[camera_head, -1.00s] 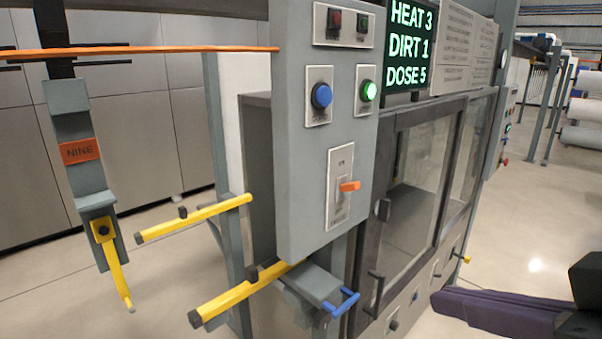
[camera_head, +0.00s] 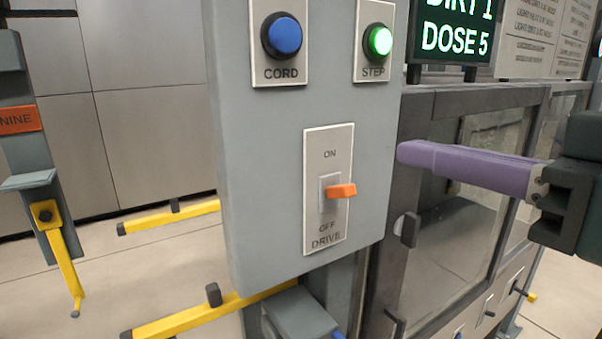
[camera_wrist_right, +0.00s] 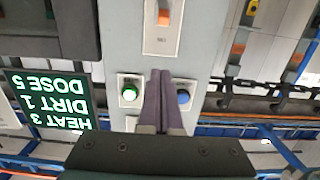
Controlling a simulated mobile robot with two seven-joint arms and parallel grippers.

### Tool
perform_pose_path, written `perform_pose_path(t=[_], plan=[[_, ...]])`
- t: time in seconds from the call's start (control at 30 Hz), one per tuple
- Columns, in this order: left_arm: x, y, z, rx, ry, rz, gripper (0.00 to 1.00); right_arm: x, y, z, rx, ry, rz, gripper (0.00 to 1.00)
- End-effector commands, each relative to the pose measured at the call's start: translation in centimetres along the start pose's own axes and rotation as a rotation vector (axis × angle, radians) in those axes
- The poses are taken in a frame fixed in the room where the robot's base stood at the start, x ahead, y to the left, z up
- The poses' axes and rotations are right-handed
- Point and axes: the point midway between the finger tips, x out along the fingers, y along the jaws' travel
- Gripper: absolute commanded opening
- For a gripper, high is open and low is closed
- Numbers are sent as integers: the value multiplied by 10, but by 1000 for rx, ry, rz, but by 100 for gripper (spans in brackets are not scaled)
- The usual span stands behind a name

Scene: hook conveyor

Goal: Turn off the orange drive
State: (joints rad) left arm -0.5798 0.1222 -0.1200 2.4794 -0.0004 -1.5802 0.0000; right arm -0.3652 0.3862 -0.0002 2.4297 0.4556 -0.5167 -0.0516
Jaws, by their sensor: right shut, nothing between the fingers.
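The orange drive lever (camera_head: 341,191) sticks out of a pale switch plate (camera_head: 315,240) marked ON above, OFF below and DRIVE at the bottom. The lever is around the middle of the plate; I cannot tell clearly which position it is set to. My right gripper (camera_head: 402,152) has its purple fingers shut and empty. In the head view it is to the right of the lever and slightly higher, apart from it. In the upside-down right wrist view its fingertips (camera_wrist_right: 160,74) point toward the panel, and the orange lever (camera_wrist_right: 163,17) shows beyond them. My left gripper is out of view.
A blue CORD button (camera_head: 282,35) and a lit green STEP button (camera_head: 378,41) are above the plate on the grey panel (camera_head: 260,150). Glass doors (camera_head: 460,220) are to the right. Yellow bars (camera_head: 185,318) stick out at lower left. A NINE hanger (camera_head: 18,120) hangs at far left.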

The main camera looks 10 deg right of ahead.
Motion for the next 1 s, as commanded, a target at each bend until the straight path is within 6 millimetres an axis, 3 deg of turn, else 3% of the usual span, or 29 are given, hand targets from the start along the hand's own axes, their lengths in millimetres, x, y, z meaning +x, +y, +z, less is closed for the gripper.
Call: perform_pose_path(t=[0.27,0.7,0.8,1.0], plan=[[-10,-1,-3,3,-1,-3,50,18,1,-3,1,1,2,0],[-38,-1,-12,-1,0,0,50,102,0,-3,1,-1,0,0],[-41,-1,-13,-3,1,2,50,94,0,17,-1,-9,-1,0],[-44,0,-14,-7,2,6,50,88,0,35,-1,-4,-1,0]])
